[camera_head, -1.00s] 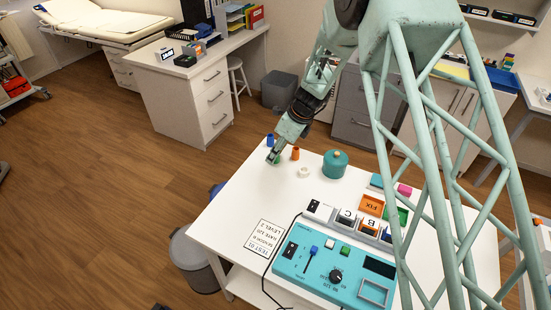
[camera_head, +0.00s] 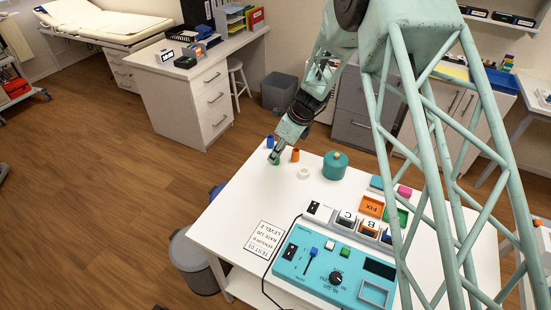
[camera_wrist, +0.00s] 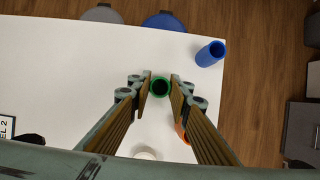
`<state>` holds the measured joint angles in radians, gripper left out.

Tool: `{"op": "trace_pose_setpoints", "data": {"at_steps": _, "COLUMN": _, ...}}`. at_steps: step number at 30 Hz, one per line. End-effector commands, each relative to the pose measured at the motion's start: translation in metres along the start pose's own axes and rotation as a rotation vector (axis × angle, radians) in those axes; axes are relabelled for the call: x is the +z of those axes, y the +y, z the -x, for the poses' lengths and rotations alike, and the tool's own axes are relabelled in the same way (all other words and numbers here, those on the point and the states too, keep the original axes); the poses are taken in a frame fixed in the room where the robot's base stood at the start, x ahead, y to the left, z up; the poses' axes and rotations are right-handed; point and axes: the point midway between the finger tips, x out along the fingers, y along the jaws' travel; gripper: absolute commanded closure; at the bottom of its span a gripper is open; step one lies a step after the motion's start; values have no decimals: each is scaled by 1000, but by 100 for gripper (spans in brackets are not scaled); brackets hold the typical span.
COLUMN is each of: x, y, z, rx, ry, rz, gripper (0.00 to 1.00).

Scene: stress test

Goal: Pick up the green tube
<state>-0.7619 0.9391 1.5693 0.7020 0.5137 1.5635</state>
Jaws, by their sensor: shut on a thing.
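The green tube (camera_wrist: 160,86) stands between the two finger pads of my gripper (camera_wrist: 160,88) in the wrist view, its dark open end facing the camera. My gripper is shut on it. In the head view my gripper (camera_head: 274,158) is at the far left corner of the white table, and a small bit of the green tube (camera_head: 277,162) shows beside the fingertips. I cannot tell whether the tube touches the table.
A blue tube (camera_wrist: 210,53) and an orange tube (camera_head: 295,155) stand close to my gripper. A white ring (camera_head: 303,173) and a teal round pot (camera_head: 335,164) are nearby. A teal control panel (camera_head: 335,272) fills the table's front.

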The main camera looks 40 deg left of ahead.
Motion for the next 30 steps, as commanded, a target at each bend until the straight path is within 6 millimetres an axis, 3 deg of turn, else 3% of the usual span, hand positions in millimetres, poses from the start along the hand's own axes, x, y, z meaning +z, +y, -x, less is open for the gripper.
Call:
{"op": "trace_pose_setpoints", "data": {"at_steps": 10, "x": 3, "y": 0, "z": 6, "rx": -1, "ry": 0, "rz": 0, "gripper": 89}}
{"op": "trace_pose_setpoints", "data": {"at_steps": 22, "x": 14, "y": 0, "z": 34, "rx": 0, "ry": -1, "rz": 0, "gripper": 89}}
{"op": "trace_pose_setpoints", "data": {"at_steps": 30, "x": -5, "y": 15, "z": 43, "rx": 1, "ry": 0, "rz": -2, "gripper": 89}}
